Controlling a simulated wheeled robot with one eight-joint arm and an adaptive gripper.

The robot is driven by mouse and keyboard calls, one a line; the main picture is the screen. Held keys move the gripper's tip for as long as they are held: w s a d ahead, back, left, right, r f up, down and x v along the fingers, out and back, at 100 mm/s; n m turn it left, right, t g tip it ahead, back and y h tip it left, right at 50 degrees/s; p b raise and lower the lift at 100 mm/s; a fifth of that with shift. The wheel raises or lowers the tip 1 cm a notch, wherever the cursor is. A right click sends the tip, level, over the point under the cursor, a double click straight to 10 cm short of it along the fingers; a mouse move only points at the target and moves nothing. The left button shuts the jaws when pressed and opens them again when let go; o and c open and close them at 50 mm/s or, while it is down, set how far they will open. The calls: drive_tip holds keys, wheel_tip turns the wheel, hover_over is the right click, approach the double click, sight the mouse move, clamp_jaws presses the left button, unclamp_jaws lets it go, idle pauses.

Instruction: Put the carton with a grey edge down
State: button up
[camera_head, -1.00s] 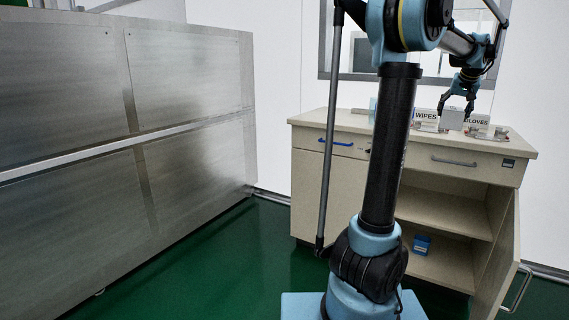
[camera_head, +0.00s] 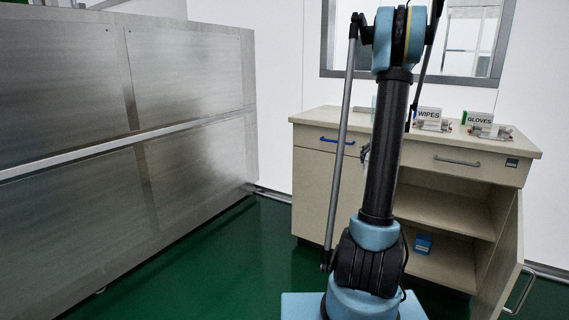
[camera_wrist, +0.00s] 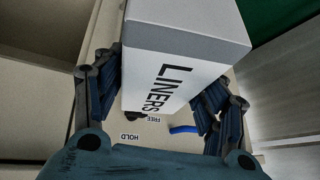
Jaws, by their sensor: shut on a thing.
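A white carton (camera_wrist: 165,60) printed LINERS fills the upper middle of the wrist view, with a grey band along its edge. My gripper (camera_wrist: 170,88) has its dark fingers closed on the two sides of the carton. The carton is tilted in the picture, and its far end is cut off by the frame.
The cabinet top (camera_head: 312,118) bears a WIPES box (camera_head: 428,115) and a GLOVES box (camera_head: 479,121) at right. A drawer with a blue handle (camera_head: 337,142) is at left; a cabinet door (camera_head: 502,262) stands open. FREE and HOLD labels (camera_wrist: 131,136) show below the carton.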

drive_tip(key=s+a+f+n, duration=0.1)
drive_tip(key=a+f, duration=0.6)
drive_tip(key=a, duration=0.4)
drive_tip(key=s+a+f+n+y, duration=0.1)
drive_tip(key=a+f, duration=0.7)
drive_tip(key=a, duration=0.3)
drive_tip(key=shift+s+f+n, duration=0.2)
drive_tip(key=shift+n, duration=0.2)
drive_tip(key=shift+s, duration=0.1)
drive_tip(key=shift+c, duration=0.2)
